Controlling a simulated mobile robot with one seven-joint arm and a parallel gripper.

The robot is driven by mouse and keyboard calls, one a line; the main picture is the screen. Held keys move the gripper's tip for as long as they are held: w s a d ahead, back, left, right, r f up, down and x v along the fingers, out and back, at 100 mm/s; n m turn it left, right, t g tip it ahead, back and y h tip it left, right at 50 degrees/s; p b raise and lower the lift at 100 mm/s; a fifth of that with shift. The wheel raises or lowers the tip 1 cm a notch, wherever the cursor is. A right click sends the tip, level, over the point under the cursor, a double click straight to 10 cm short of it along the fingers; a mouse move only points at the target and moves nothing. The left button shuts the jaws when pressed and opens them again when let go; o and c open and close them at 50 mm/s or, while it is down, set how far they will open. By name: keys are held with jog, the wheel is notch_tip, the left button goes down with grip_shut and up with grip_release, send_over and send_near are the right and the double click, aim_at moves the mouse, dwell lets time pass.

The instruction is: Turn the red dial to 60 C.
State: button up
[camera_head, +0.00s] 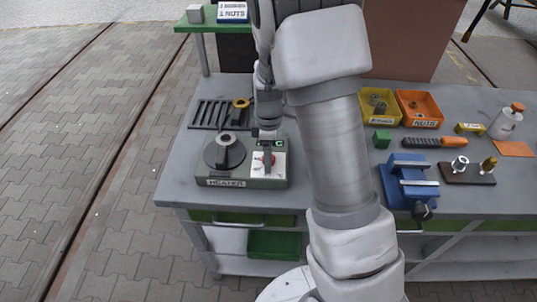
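The heater (230,183) is a grey-green box with a label on its front, standing at the left front of the workbench. A round dark plate with a ring-shaped part (225,148) on it takes up its left side. Its right side has a white panel (279,172) with a little of the red dial (273,159) showing. Whether the fingers touch or grip the dial cannot be told.
A slotted dark rack (208,114) and a yellow ring lie behind the heater. My arm covers the bench's middle.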

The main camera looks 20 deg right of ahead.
grip_shut()
dwell(0.3)
jog(key=shift+m, duration=0.3)
jog(key=m+b, duration=0.1)
jog(key=m, duration=1)
jog(key=shift+m, duration=0.4)
jog(key=m, duration=0.5)
jog(key=shift+r, duration=0.1)
jog(key=m+p, duration=0.1)
jog(key=m, duration=0.5)
jog(key=shift+p, duration=0.4)
jog(key=shift+m, duration=0.3)
